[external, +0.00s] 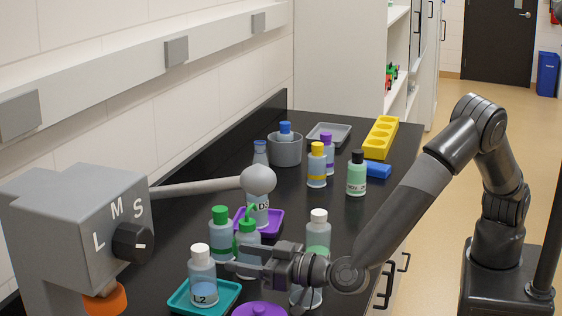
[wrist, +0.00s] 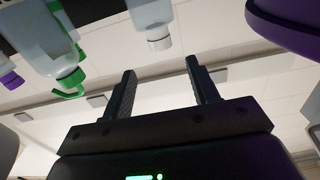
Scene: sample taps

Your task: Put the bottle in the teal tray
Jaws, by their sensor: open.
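A bottle with a white cap, marked L2 (external: 203,272), stands upright in the teal tray (external: 228,290) at the front of the bench. My gripper (external: 236,259) is open and empty, pointing left, just right of this bottle. In the wrist view, which is upside down, the open fingers (wrist: 160,68) have nothing between them. A white-capped bottle (wrist: 150,14), apparently the same one, shows beyond the fingertips, apart from them. The teal tray cannot be made out in the wrist view.
A green-spouted bottle (external: 247,238) and a green-capped bottle (external: 220,232) stand close behind my gripper. A purple object (external: 260,310) lies in front, and another white-capped bottle (external: 318,235) stands behind my wrist. A grey tap arm (external: 205,187) overhangs the left side.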

